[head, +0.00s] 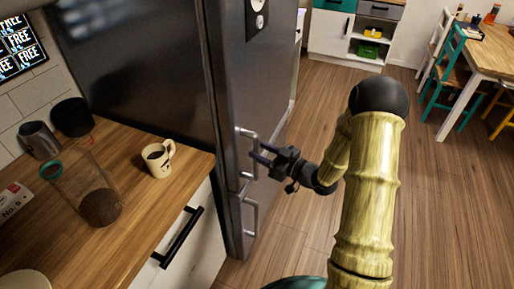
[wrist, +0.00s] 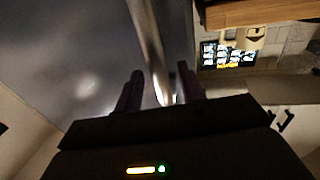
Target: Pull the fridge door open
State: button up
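The fridge (head: 140,60) is a tall dark steel box left of centre in the head view. Its front door (head: 262,75) faces right and looks closed. An upper bar handle (head: 242,132) and a lower bar handle (head: 254,214) stand out from the front. My gripper (head: 260,153) is at the upper handle, with its fingers pointing toward the door. In the wrist view, the handle bar (wrist: 149,45) runs between the two spread fingers of my gripper (wrist: 160,92). The fingers look apart from the bar, with a gap on each side.
A wooden counter (head: 135,240) left of the fridge holds a cream mug (head: 158,159), a glass jar (head: 98,200) and dark cups. A black drawer handle (head: 178,238) sticks out below it. The floor (head: 300,110) in front of the fridge is clear. A table (head: 490,50) with chairs stands far right.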

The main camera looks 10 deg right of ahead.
jog(key=shift+x, duration=1.15)
jog(key=shift+c, duration=0.5)
grip_shut()
jog(key=shift+s+d, duration=0.1)
